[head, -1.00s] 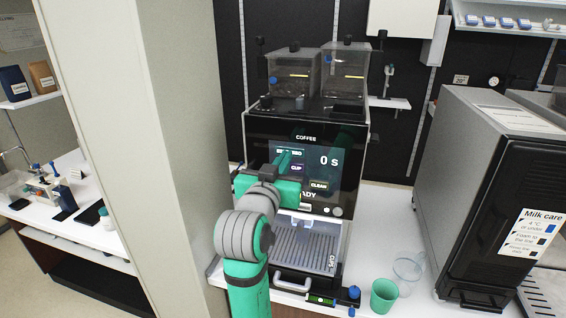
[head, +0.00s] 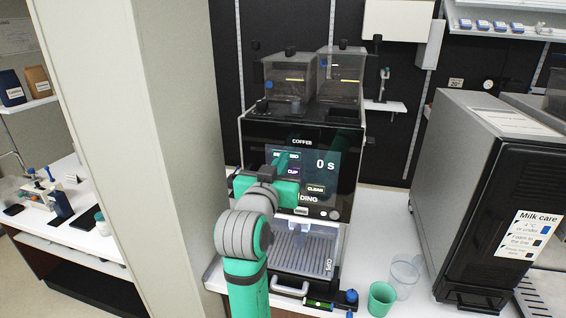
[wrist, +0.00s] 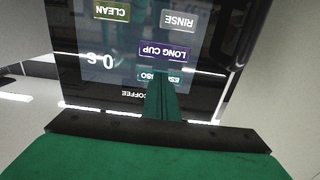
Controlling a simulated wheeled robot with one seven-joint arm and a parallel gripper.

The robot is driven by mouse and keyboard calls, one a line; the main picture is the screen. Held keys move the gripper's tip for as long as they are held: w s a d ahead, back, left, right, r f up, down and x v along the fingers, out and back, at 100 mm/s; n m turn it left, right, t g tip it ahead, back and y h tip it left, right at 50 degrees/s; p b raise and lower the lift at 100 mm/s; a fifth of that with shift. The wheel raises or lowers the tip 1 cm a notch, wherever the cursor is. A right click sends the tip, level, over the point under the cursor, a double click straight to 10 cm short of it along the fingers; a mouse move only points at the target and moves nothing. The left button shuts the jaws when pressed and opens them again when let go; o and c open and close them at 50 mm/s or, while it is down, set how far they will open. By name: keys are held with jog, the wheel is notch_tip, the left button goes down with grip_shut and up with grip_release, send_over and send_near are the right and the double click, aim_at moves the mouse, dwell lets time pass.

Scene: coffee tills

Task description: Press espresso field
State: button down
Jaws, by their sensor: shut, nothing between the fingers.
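The coffee machine (head: 258,130) stands on the counter with its lit touchscreen (head: 328,178) facing me. The espresso field (head: 295,156) is at the screen's upper left, partly covered by my fingers. In the wrist view the picture is upside down, and the espresso field (wrist: 175,78) shows on both sides of my fingertips. My gripper (head: 283,160) is shut and empty, its tips over that field and at or very near the glass; exact contact cannot be told. The status line ends in "DING", its start hidden by my gripper. The timer reads 0 s.
Other fields are close by: LONG CUP (wrist: 164,53), RINSE (wrist: 180,20) and CLEAN (head: 315,189). A green cup (head: 381,299) and a clear cup (head: 405,272) stand right of the machine. A black milk unit (head: 490,190) is further right, and a pale pillar (head: 130,150) at left.

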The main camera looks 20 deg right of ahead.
jog(key=shift+v, duration=2.7)
jog(key=s+a+f+n+t+y, duration=0.1)
jog(key=a+f+n+y, duration=0.15)
jog(key=f, duration=0.65)
jog(key=a+f+n+y, duration=0.1)
jog(key=a+f, duration=0.2)
jog(key=f, duration=0.7)
jog(key=s+a+f+n+y, duration=0.1)
jog(key=s+a+f, duration=0.25)
jog(key=f, duration=0.35)
jog(key=s+a+f+n+y, duration=0.2)
jog(key=s+f, duration=0.3)
jog(key=f, duration=0.2)
jog(key=s+a+f+y, duration=0.1)
jog(key=s+a+f, duration=0.2)
jog(key=s+f, duration=0.35)
jog(key=s+a+f+y, duration=0.1)
jog(key=s+a+f, duration=0.15)
jog(key=s, duration=0.75)
jog(key=s+a+y, duration=0.1)
jog(key=s, duration=1.6)
jog(key=shift+a+g, duration=0.3)
jog(key=shift+a, duration=0.1)
